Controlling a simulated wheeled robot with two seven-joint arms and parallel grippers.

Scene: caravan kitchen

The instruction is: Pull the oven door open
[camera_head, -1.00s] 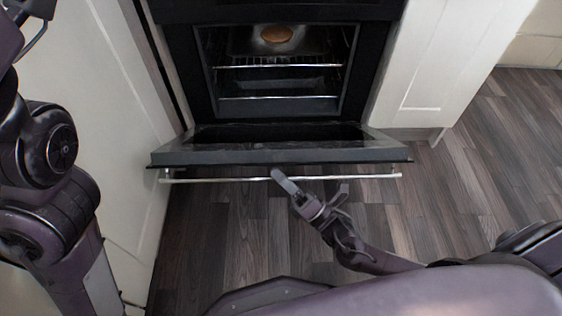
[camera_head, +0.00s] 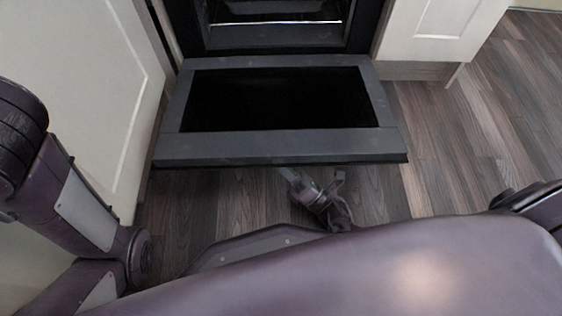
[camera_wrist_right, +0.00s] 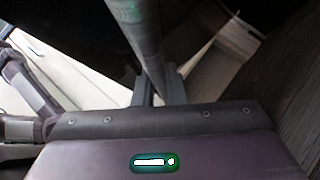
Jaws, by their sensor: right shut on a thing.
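The oven door (camera_head: 195,146) is folded down and looks nearly level, its dark glass inner side facing up. My right gripper (camera_head: 287,174) is below the door's front edge, its fingertips partly hidden by the door. In the right wrist view, a round metal bar, the door handle (camera_wrist_right: 141,40), runs down between the fingers of my right gripper (camera_wrist_right: 160,97), which is shut on it. The handle is hidden under the door edge in the head view. My left arm is at the left edge; its gripper is out of view.
The oven cavity (camera_head: 275,20) is open behind the door, with a metal rack showing. A white cabinet panel (camera_head: 85,75) stands close on the left, another cabinet (camera_head: 440,30) at the right. The wood floor (camera_head: 470,140) is clear to the right.

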